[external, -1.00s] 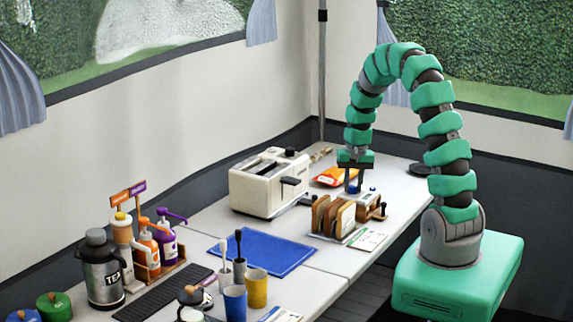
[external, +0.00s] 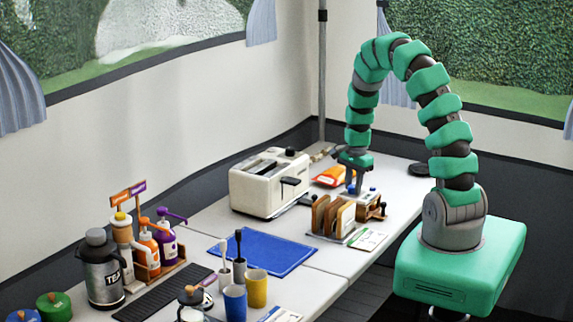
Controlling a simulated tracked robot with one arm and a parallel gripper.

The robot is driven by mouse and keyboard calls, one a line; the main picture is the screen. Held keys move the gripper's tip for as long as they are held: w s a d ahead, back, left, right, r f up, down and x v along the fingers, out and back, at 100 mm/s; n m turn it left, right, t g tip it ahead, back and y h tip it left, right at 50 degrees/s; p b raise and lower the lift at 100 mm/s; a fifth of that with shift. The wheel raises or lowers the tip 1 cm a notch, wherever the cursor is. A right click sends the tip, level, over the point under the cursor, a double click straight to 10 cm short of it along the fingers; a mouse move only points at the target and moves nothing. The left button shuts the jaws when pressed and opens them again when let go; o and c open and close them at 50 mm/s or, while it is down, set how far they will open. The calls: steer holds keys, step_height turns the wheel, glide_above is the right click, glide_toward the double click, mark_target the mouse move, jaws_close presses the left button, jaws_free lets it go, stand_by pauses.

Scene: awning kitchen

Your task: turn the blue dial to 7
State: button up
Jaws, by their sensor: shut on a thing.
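A small wood-sided box (external: 368,205) stands on the far part of the table, behind the toast rack, with small blue parts on its top. The blue dial (external: 350,190) shows as a small blue patch at my fingertips. My gripper (external: 353,186) points down from above and is shut on it. Another blue knob (external: 374,190) shows just to the right, clear of the fingers. The number the dial points to is too small to read, and the toast rack hides part of the box.
A toast rack (external: 322,215) stands close in front of the box. A cream toaster (external: 268,184) is to the left, and an orange packet (external: 330,176) lies behind. A blue mat (external: 262,254), cups and bottles are nearer the camera.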

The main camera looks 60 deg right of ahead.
steer(key=shift+m, duration=0.5)
steer(key=shift+w+p, duration=0.1)
steer(key=shift+p, duration=0.2)
steer(key=o, duration=1)
steer(key=r, duration=1.3)
steer(key=shift+s+a+r, duration=0.15)
steer(key=shift+s+r, duration=0.2)
steer(key=shift+s, duration=0.05)
